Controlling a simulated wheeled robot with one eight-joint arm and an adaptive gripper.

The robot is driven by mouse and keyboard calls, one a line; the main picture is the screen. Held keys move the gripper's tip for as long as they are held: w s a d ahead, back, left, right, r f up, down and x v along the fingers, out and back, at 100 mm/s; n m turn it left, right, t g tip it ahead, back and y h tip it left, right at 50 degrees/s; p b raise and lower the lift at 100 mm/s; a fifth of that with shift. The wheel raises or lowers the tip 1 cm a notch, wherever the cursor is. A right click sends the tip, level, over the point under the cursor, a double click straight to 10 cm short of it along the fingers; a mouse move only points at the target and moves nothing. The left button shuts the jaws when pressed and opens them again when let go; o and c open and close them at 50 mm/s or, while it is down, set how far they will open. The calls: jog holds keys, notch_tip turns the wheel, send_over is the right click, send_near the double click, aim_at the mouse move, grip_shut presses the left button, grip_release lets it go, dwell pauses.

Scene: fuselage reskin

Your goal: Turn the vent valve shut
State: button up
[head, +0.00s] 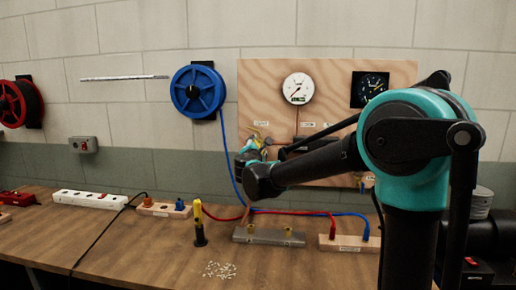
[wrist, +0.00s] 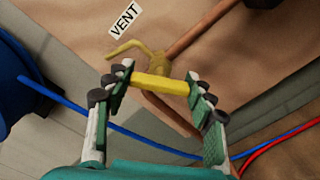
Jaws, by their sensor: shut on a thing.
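The vent valve shows in the wrist view, under a white label reading VENT (wrist: 124,20). Its yellow bar handle (wrist: 160,85) lies crosswise between my fingertips, in front of the brass body (wrist: 157,63). My gripper (wrist: 158,87) is shut on the handle, with one finger at each end of it. A copper pipe (wrist: 205,30) runs from the valve to the upper right. In the head view my gripper (head: 250,155) is at the lower left of the plywood panel (head: 335,75), and my arm hides part of the valve area.
A white gauge (head: 298,88) and a black gauge (head: 371,88) are on the panel. A blue hose reel (head: 198,92) hangs left of it. Its blue hose (wrist: 110,127) passes below my gripper. The bench (head: 140,250) holds a metal manifold (head: 268,236) and a power strip (head: 90,200).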

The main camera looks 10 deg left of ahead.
jog(key=m, duration=0.6)
jog(key=shift+m, duration=0.3)
dwell(0.4)
jog(key=o, duration=1.2)
jog(key=s, duration=1.2)
jog(key=shift+a, duration=0.2)
